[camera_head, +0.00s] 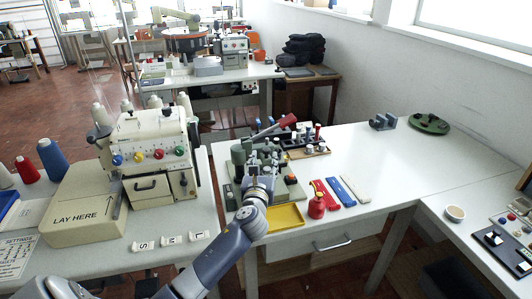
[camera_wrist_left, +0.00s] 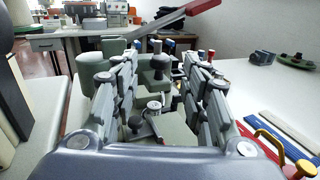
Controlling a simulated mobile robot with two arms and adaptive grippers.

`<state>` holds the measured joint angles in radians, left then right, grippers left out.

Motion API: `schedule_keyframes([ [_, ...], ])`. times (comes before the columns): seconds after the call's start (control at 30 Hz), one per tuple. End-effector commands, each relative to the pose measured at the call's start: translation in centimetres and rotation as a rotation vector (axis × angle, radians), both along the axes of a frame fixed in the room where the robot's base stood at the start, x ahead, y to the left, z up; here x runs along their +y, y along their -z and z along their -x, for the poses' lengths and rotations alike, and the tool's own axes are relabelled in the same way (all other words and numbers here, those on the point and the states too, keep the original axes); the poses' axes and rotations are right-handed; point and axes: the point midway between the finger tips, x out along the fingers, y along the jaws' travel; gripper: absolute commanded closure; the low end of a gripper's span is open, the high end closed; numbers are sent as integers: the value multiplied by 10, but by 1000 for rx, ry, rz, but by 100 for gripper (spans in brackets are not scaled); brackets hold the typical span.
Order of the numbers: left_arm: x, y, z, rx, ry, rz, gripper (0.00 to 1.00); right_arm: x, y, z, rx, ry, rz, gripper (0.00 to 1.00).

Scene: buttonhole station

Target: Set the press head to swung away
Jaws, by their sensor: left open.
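The press stands on a green base (camera_head: 294,190) on the middle white table. Its green column (camera_head: 238,155) is left of my left gripper (camera_head: 262,160) and its lever with a red handle (camera_head: 287,121) slants up to the right. In the left wrist view, the green press head (camera_wrist_left: 155,66) lies between and just beyond the fingers of my left gripper (camera_wrist_left: 157,90), which are apart. A grey post with a round top (camera_wrist_left: 154,106) shows lower between them. I cannot tell whether the fingers touch the head. My arm hides part of the press. My right gripper is out of view.
A rack of small tools (camera_head: 306,151) stands behind. A sewing machine (camera_head: 155,155) stands left.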

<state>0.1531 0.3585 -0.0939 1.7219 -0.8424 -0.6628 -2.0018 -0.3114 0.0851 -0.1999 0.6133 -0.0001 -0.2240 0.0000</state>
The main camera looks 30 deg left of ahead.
Motion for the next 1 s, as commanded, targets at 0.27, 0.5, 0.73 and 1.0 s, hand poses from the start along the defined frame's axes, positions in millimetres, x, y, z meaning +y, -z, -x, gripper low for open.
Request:
schedule_keyframes([
  [0.27,18,0,-36,0,-1,0,59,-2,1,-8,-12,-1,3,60],
  [0.5,24,0,-47,0,0,1,59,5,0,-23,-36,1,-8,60],
  [0.73,24,0,-47,1,0,0,59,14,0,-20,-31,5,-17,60],
  [1.0,24,0,-47,1,0,0,100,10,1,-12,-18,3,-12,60],
])
